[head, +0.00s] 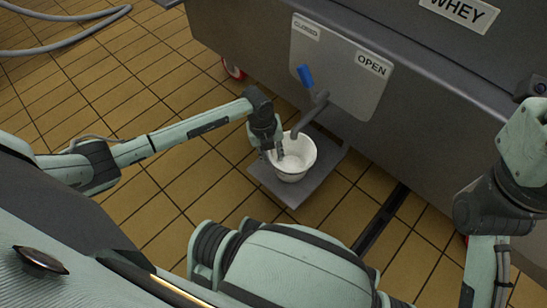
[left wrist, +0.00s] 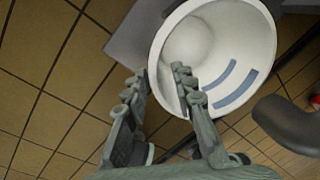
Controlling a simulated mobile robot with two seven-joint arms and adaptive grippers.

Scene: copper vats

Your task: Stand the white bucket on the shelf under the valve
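The white bucket (head: 293,174) stands upright on the grey shelf (head: 325,168) below the valve's spout (head: 312,115). The valve's blue handle (head: 305,76) is on the vat front between the CLOSED and OPEN labels. My left gripper (head: 274,152) is at the bucket's left rim. In the left wrist view, the left gripper's fingers (left wrist: 160,82) are apart, one inside the bucket (left wrist: 252,50) and one outside, with the wall between them. A gap shows between fingers and wall. Blue stripes show inside the bucket. My right arm is at the right; its gripper is out of view.
The grey vat (head: 420,130) with a WHEY sign (head: 459,12) fills the upper right. A dark floor drain (head: 380,220) runs right of the shelf. A grey hose (head: 70,38) lies at the upper left. The tiled floor left of the shelf is clear below my left arm.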

